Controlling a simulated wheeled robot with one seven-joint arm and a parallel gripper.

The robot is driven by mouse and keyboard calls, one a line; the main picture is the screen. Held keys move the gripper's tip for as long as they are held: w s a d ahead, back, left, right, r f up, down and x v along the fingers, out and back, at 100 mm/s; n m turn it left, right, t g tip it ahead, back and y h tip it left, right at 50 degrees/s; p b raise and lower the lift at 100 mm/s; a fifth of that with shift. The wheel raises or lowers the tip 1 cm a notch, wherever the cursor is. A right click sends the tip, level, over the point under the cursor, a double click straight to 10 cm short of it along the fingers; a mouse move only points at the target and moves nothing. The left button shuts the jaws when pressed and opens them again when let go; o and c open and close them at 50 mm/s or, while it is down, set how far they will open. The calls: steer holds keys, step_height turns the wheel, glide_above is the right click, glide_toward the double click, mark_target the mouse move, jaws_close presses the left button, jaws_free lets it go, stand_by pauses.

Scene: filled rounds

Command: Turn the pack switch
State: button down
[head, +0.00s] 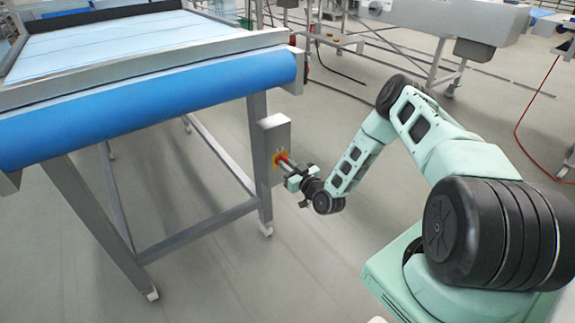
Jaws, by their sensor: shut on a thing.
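The pack switch (279,157) is red on a yellow plate. It sits on the face of a grey metal box (272,133) fixed to the leg of a conveyor table. My gripper (288,163) reaches it from the right and is shut on the red knob. The fingers and my wrist hide part of the knob, so its exact angle cannot be told.
The conveyor (150,110) with a blue roller edge and light-blue belt fills the upper left. Its metal legs stand close to my gripper. Another steel machine (450,20) stands at the back right. A red hose (535,95) lies at the far right. The grey floor between is clear.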

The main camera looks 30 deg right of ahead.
steer(key=c, duration=1.5)
jaws_free()
steer(key=shift+o, duration=0.2)
steer(key=shift+s, duration=0.1)
steer(key=s+p, duration=0.2)
steer(key=s, duration=1.5)
steer(key=shift+s+d, duration=0.15)
steer(key=shift+d, duration=0.2)
